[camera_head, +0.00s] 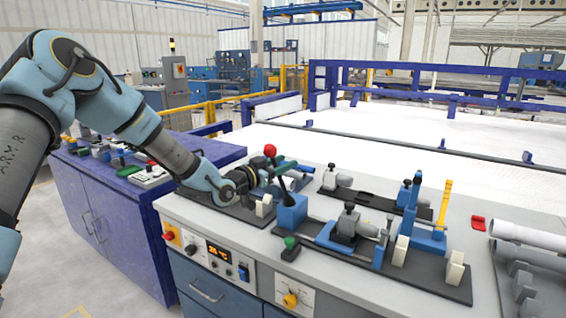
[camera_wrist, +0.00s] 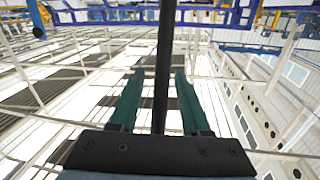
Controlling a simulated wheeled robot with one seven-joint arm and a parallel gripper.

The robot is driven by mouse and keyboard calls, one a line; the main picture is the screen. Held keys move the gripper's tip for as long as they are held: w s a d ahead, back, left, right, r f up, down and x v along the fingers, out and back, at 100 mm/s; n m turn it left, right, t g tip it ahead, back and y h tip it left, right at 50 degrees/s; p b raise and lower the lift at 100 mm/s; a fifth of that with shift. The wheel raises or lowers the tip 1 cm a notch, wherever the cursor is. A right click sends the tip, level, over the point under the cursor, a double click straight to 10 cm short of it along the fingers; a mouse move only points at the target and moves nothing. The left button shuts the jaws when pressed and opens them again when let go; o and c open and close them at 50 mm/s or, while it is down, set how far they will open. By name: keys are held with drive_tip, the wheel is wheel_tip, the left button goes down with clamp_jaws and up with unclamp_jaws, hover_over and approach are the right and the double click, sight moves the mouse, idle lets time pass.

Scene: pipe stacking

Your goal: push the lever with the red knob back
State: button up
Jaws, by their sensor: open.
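The lever's red knob (camera_head: 270,150) sits atop a thin black shaft in the head view. The shaft leans up and left from a blue block (camera_head: 291,212) on the bench. My gripper (camera_head: 293,166) is at the lever, just below knob height, with its green fingers pointing right. In the wrist view the fingers of my gripper (camera_wrist: 159,75) are apart, and a black rod (camera_wrist: 164,40), apparently the lever shaft, runs between them. A gap shows on each side of the rod. The knob is out of the wrist view.
Blue and grey clamp fixtures (camera_head: 345,228) on dark plates fill the bench to the right. A green knob (camera_head: 291,243) is near the front edge. A purple cabinet (camera_head: 110,215) is at left.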

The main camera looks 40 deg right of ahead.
drive_tip(key=shift+c, duration=0.3)
clamp_jaws()
idle(1.0)
